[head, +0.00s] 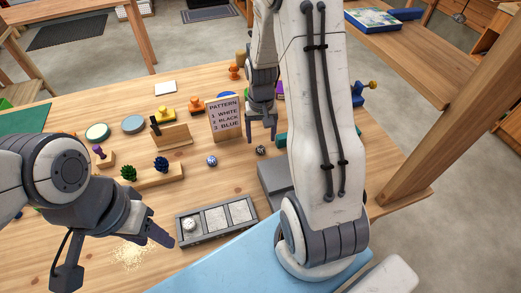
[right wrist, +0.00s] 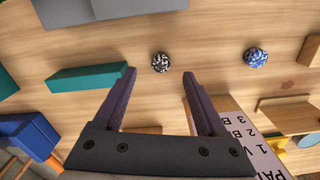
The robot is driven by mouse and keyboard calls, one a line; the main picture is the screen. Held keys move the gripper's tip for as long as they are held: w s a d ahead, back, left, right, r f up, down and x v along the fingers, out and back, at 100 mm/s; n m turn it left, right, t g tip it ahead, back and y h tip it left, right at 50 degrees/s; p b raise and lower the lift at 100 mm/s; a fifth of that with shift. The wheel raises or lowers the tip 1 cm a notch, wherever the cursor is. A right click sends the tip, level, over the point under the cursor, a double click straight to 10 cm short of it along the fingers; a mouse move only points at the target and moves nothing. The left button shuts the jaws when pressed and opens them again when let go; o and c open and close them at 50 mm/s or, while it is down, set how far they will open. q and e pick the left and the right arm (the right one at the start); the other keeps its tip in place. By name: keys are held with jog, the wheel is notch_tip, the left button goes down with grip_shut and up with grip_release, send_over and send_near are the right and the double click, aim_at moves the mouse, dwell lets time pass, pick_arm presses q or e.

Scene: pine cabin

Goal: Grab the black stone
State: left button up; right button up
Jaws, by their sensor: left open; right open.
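The black speckled stone (head: 261,150) lies on the wooden table; in the right wrist view the black stone (right wrist: 160,62) sits just beyond the fingertips, between their lines. My right gripper (head: 261,132) is open and empty, pointing down just behind the stone; its open fingers also show in the right wrist view (right wrist: 158,77). A blue stone (head: 212,161) lies to the left, also seen in the right wrist view (right wrist: 256,57). A grey tray (head: 217,231) has three compartments, with a white stone (head: 190,225) in the left one. My left gripper (head: 113,257) is open at the lower left.
A sign (head: 225,118) reads "PATTERN 1 WHITE 2 BLACK 3 BLUE". Wooden holders, stamps and round lids stand on the table's left and back. A teal block (right wrist: 88,77) and a grey block (head: 273,177) are near the black stone. Bare wood surrounds both loose stones.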

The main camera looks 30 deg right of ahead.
aim_at(261, 148)
jog(key=shift+w+f+p, duration=0.15)
jog(key=shift+f+p, duration=0.15)
jog(key=shift+f, duration=2.4)
grip_shut()
